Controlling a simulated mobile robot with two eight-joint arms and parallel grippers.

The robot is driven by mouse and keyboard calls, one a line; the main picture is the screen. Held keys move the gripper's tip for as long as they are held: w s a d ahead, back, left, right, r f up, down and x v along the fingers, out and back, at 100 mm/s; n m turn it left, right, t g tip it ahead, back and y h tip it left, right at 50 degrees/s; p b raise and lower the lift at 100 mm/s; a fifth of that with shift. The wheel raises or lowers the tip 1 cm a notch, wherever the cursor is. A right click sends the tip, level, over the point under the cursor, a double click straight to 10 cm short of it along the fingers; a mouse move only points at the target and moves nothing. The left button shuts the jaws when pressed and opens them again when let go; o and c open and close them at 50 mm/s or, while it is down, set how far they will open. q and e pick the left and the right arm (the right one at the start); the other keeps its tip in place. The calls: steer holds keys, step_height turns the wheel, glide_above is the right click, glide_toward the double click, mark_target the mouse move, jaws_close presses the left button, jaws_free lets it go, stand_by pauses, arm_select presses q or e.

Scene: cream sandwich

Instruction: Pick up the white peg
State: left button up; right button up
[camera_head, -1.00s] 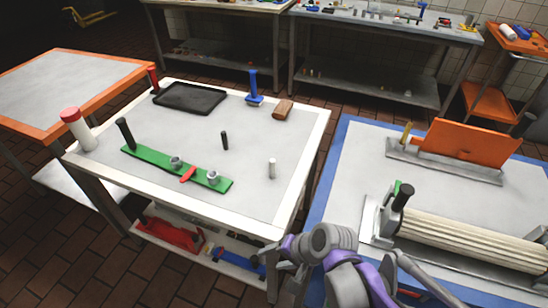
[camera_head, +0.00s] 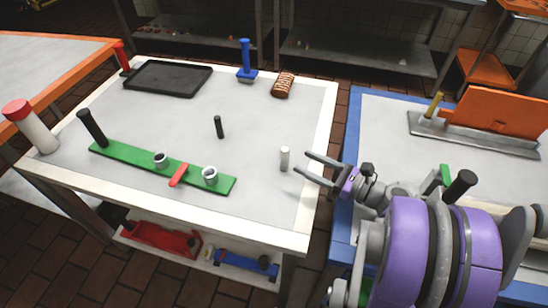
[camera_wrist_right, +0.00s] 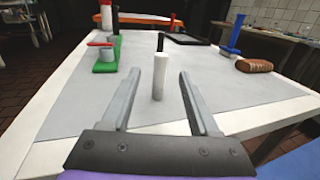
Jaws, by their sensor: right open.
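The white peg (camera_head: 284,158) stands upright on the grey tabletop, near the right side of the white-edged table. In the right wrist view the peg (camera_wrist_right: 160,76) is centred between the two fingers and a little beyond them. My right gripper (camera_head: 301,164) is open and empty, coming in from the right over the table's edge. Its fingertips point at the peg and lie close to it; I cannot tell whether they overlap its sides. In the right wrist view the open gripper (camera_wrist_right: 170,75) has its fingers spread on either side of the peg. My left gripper is not in view.
A black peg (camera_head: 218,127) stands left of the white peg. A green board (camera_head: 130,155) with metal cups and a red piece lies at front left. A black tray (camera_head: 167,78), blue tool (camera_head: 246,62) and brown block (camera_head: 283,85) are at the back.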

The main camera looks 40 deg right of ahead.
mark_target(284, 160)
steer(key=x, duration=0.4)
steer(key=shift+w+a, duration=0.2)
steer(key=shift+w, duration=0.1)
steer(key=x, duration=0.3)
steer(key=b+x, duration=0.1)
steer(key=x, duration=0.2)
steer(key=shift+d+f, duration=0.15)
steer(key=shift+f, duration=0.05)
jaws_close()
